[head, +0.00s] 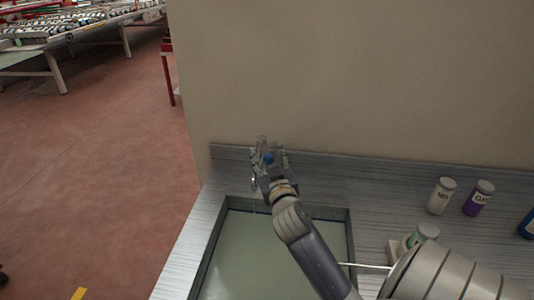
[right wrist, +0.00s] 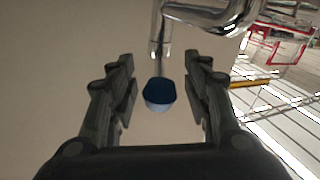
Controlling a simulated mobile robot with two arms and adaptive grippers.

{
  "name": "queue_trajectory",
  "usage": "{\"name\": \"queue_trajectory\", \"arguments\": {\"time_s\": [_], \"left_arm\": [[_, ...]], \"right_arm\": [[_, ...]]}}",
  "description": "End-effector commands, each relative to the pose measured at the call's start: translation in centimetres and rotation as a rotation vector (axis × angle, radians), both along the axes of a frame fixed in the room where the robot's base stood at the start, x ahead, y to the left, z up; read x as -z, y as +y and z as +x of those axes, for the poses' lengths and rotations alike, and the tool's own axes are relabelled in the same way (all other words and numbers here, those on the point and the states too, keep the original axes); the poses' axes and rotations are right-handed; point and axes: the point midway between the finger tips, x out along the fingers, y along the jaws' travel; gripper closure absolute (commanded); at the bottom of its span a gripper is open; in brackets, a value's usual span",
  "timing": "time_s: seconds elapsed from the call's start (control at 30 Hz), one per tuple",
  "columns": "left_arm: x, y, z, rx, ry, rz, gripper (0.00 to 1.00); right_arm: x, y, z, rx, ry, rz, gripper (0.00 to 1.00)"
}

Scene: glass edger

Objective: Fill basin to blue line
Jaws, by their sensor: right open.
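The basin (head: 208,245) is sunk in the metal counter, and its inside looks flat pale green. A dark bluish line (head: 325,216) runs along its inner wall near the top; my right arm hides part of the basin. The chrome faucet (head: 253,183) stands at the back of it and also shows in the right wrist view (right wrist: 205,14). A thin pale streak hangs below its spout, perhaps water. My right gripper (head: 264,165) is open at the faucet's blue knob (right wrist: 159,95), which lies between its spread fingers without visible contact. My left gripper is out of view.
A white bottle (head: 440,196), a purple bottle (head: 478,199) and a blue container (head: 528,226) stand on the counter at right. A green-labelled container (head: 424,233) is nearer. A beige wall (head: 350,80) rises behind. Open red floor (head: 90,180) lies at left.

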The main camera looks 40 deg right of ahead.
Motion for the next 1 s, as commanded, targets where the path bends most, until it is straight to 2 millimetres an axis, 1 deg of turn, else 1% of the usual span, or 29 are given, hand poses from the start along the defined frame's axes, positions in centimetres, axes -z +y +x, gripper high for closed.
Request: {"name": "queue_trajectory", "arguments": {"time_s": [0.1,0.33,0.37,0.4,0.47,0.5,0.53,0.57,1.0], "left_arm": [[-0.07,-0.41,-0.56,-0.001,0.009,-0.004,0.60],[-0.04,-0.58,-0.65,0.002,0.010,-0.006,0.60],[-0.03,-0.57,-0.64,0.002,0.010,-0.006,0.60],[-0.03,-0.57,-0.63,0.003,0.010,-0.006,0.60],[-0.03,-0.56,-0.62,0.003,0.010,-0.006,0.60],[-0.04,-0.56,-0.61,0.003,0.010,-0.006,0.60],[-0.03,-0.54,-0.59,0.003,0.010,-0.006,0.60],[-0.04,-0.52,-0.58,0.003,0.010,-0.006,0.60],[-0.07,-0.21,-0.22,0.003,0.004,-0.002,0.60]], "right_arm": [[-0.05,-0.25,0.41,0.000,0.000,0.000,0.55],[0.00,-0.26,0.45,0.000,0.000,0.000,0.55],[0.01,-0.26,0.45,0.000,0.000,0.000,0.57],[0.01,-0.26,0.44,0.000,0.000,0.000,0.66],[0.01,-0.26,0.44,0.000,0.000,0.000,0.80],[0.02,-0.26,0.44,0.000,0.000,0.000,0.89],[0.02,-0.25,0.43,0.000,0.000,0.000,0.96],[0.02,-0.25,0.43,0.000,0.000,0.000,1.00],[0.05,-0.27,0.41,0.001,0.001,0.000,1.00]]}}
